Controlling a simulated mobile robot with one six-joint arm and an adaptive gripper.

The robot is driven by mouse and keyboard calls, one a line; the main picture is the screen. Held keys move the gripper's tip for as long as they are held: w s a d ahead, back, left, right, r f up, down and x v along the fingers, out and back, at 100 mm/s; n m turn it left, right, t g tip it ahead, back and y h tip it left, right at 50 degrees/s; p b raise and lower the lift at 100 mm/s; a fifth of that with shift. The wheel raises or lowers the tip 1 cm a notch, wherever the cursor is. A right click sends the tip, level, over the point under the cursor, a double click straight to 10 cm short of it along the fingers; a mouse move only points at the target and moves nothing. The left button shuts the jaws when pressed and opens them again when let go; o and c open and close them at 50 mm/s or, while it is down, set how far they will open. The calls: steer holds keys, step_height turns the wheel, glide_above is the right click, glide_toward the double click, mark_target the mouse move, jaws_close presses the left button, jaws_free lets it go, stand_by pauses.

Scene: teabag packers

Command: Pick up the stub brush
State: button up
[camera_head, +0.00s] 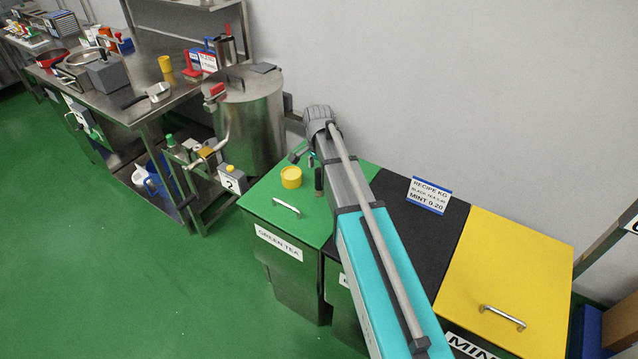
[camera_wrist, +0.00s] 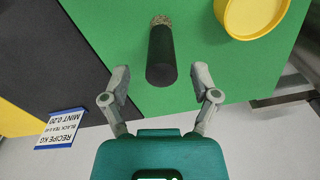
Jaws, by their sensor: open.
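The stub brush (camera_wrist: 161,55) shows in the wrist view as a short dark cylinder with a tan bristly end at the top of the picture. It is on the green lid (camera_wrist: 215,70) of the green tea bin. In the head view the brush (camera_head: 318,181) is a small dark upright shape beside my arm, partly hidden. My gripper (camera_wrist: 161,76) is open and empty. Its two fingertips are to the left and right of the brush's near end, with gaps on both sides. In the head view my gripper (camera_head: 303,155) is over the back of the green lid, mostly hidden by my arm.
A yellow tub (camera_head: 291,177) is on the green lid close to the brush; it also shows in the wrist view (camera_wrist: 253,14). A lid handle (camera_head: 287,207) is in front. A recipe sign (camera_head: 429,195) is on the black bin. A steel drum (camera_head: 250,120) stands left.

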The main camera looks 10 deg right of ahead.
mark_target(319, 179)
steer(key=shift+w+d+f+b, duration=0.1)
steer(key=shift+f+b, duration=1.15)
steer(key=shift+f, duration=0.05)
steer(key=shift+w+d+f+b, duration=0.1)
steer(key=shift+f+b, duration=1.1)
steer(key=shift+f, duration=0.05)
jaws_close()
